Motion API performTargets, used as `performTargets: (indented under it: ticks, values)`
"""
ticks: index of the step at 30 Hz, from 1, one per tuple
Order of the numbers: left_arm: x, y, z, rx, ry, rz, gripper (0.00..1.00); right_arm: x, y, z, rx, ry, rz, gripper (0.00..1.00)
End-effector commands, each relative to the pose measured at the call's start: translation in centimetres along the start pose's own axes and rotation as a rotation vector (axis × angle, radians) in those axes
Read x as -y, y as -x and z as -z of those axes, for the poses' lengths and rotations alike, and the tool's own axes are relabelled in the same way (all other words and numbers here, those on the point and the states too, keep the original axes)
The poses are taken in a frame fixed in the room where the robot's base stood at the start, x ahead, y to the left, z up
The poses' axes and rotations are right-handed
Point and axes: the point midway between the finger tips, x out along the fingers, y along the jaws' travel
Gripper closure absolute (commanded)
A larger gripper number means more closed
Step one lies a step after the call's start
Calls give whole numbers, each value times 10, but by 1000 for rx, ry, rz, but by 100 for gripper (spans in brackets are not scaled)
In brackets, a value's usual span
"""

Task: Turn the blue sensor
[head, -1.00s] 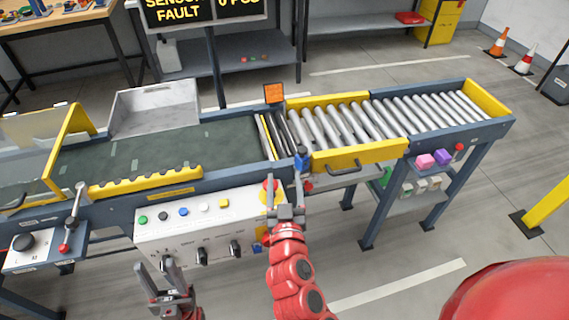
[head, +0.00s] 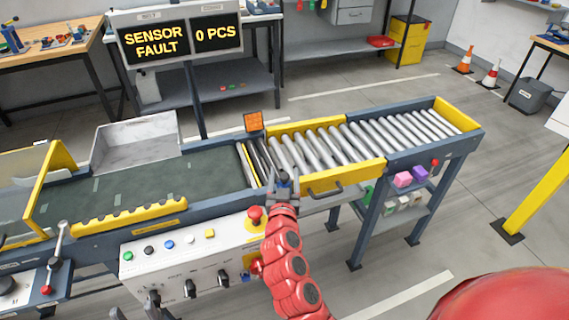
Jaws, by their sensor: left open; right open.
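The small blue sensor (head: 284,179) is at the near edge of the conveyor, where the dark belt meets the rollers. My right gripper (head: 284,190) is open right at the sensor, with its red arm below. The gripper hides much of the sensor, so I cannot tell which way it faces or whether the fingers touch it. Across the belt stands an orange reflector block (head: 253,121). My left gripper (head: 136,314) shows only its fingertips at the bottom edge, open and empty, below the control panel. The display (head: 180,35) reads SENSOR FAULT and 0 PCS.
The white control panel (head: 190,250) with buttons, black knobs and a red emergency button (head: 255,214) is left of my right arm. A yellow handled gate (head: 340,177) lies right of the gripper. A grey tray (head: 138,142) sits behind the belt.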

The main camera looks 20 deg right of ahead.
Motion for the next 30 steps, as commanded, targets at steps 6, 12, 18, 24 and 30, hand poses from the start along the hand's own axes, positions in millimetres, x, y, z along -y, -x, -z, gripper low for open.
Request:
performTargets:
  ticks: [6,12,18,24,30]
  values:
    - [0,-6,1,0,0,0,50,0,-26,0,0,1,1,34]
    - [0,-7,1,0,0,0,50,0,-33,0,-1,-1,1,34]
    - [0,-7,1,0,0,0,50,0,-33,0,-1,-1,1,34]
    - [0,-7,1,0,0,0,50,0,-32,0,-1,-1,1,70]
    - [0,-7,1,0,0,0,50,0,-32,0,-1,-1,1,100]
